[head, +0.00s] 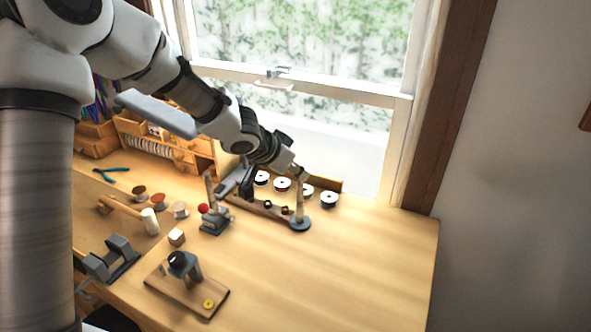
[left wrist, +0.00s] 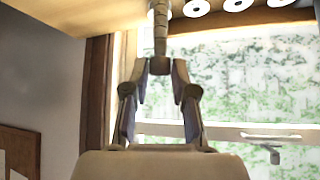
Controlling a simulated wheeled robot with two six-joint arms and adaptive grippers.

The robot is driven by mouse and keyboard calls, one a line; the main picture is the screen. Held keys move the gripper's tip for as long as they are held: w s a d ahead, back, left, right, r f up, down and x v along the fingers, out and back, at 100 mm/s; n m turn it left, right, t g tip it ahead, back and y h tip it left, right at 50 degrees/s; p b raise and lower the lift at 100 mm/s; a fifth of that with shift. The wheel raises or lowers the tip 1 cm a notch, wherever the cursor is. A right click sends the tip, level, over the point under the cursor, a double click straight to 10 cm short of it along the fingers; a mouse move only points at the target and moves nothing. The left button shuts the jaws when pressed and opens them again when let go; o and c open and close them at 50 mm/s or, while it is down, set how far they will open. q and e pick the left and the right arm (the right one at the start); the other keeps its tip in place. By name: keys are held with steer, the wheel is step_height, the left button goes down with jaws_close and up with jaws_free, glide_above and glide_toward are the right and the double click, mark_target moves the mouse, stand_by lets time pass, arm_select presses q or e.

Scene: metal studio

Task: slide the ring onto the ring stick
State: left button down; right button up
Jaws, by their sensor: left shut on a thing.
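The ring stick (head: 300,203) is a tan tapered rod standing upright on a round blue-grey base (head: 300,224) near the back of the bench. In the left wrist view the ring stick (left wrist: 160,22) runs up from my fingertips and shows bands. My left gripper (head: 300,174) is at the stick's top end; in the left wrist view its fingers (left wrist: 160,66) close together there. It is shut on the ring, which is too small and covered to make out. I cannot tell how far the ring is around the stick. My right gripper is not in view.
A row of white spools (head: 282,184) stands just behind the stick. A small vise with a red ball (head: 214,220) is to its left. A wooden board (head: 176,296) bears a yellow disc (head: 208,304). The bench's right side is clear, with the window behind.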

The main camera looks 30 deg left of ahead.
arm_select(q)
steer(key=shift+f+b, duration=0.9)
steer(key=shift+f, duration=0.2)
steer(key=shift+f, duration=0.15)
steer(key=c, duration=0.9)
jaws_free()
steer(key=shift+o, duration=0.2)
